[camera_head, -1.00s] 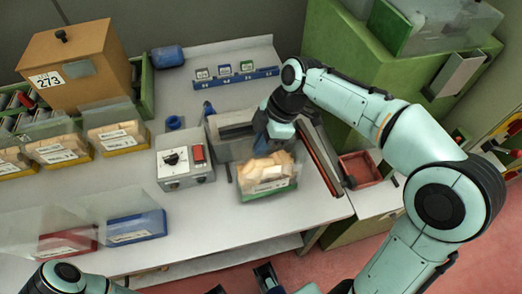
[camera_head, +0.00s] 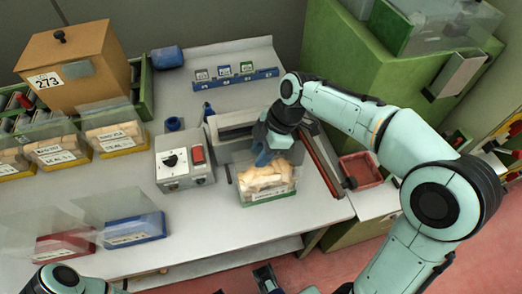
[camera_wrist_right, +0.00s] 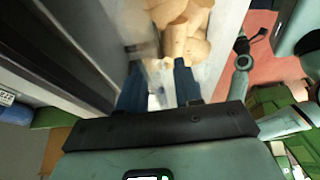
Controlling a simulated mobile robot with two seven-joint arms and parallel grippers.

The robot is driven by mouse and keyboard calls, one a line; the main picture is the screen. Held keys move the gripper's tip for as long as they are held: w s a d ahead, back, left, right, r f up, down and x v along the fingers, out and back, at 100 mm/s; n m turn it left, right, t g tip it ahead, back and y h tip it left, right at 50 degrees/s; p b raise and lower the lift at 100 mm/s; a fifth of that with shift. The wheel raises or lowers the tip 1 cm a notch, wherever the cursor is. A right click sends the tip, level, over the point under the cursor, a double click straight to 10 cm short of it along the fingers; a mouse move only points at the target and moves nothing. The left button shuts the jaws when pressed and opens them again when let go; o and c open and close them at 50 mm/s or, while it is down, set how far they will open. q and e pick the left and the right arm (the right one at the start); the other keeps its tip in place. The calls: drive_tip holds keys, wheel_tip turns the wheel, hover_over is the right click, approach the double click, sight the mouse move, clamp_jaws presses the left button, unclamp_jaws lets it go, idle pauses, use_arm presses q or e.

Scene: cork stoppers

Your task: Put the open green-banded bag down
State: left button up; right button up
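The open green-banded bag (camera_head: 268,197) is clear, with a green band low on its front, and is full of tan cork stoppers. It stands upright on the pale bench top, in front of a grey machine. My right gripper (camera_head: 262,158) is above its back edge. In the right wrist view the two blue fingers (camera_wrist_right: 158,88) are apart, with a gap between them. The corks in the bag (camera_wrist_right: 185,35) lie just beyond the fingertips. Whether a finger touches the bag's wall is unclear.
A grey control box (camera_head: 184,170) stands left of the bag. A red-banded bag (camera_head: 66,244) and a blue-banded bag (camera_head: 135,229) stand at the front left. Yellow-banded bags (camera_head: 117,139) are behind them. A red tray (camera_head: 361,170) is at the right. Bench is free before the control box.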

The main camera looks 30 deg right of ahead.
drive_tip(key=p+v, duration=0.2)
drive_tip(key=v, duration=1)
drive_tip(key=shift+r, duration=0.15)
